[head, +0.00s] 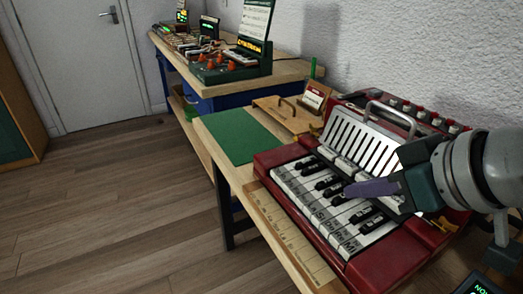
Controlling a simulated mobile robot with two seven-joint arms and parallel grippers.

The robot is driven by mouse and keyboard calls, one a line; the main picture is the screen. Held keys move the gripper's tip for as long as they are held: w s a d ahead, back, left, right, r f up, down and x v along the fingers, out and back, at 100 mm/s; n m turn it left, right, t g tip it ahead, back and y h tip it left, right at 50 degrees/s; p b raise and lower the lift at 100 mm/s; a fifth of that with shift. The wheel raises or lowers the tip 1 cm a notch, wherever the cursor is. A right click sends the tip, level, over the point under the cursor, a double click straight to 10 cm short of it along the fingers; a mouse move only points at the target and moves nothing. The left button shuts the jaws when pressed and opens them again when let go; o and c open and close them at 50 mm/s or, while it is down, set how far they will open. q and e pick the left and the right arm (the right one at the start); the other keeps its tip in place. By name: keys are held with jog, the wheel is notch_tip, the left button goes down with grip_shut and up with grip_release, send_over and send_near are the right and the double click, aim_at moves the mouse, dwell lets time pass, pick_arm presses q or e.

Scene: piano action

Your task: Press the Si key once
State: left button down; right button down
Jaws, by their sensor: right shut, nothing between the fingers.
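A red keyboard instrument (384,262) with white and black keys lies on the wooden bench. Small labels mark the front ends of the white keys; the Si key (314,215) appears to be near the middle of the row, though the lettering is small. My right gripper (350,190) comes in from the right and is shut, with nothing in it. Its purple fingers point left over the black keys, behind the labelled ends of the white keys. The fingers hide part of the keys behind them. I cannot tell whether they touch a key. My left gripper is not in view.
A silver grille (362,147) with a handle rises behind the keys. A pale labelled wooden strip (285,235) lies along the front. A green mat (240,135) and a wooden tray (285,115) are to the left. A farther bench holds other instruments.

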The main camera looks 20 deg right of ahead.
jog(key=b, duration=0.2)
send_over(321, 215)
jog(key=s, duration=0.2)
notch_tip(321, 215, down, 4)
jog(key=shift+d+f, duration=0.15)
jog(key=shift+f, duration=0.05)
notch_tip(321, 215, down, 3)
jog(key=shift+f+b, duration=0.15)
jog(key=shift+b, duration=0.25)
jog(key=shift+f, duration=0.3)
jog(key=shift+f, duration=0.45)
jog(key=shift+r, duration=0.1)
jog(key=shift+r+p, duration=0.75)
jog(key=shift+p, duration=0.25)
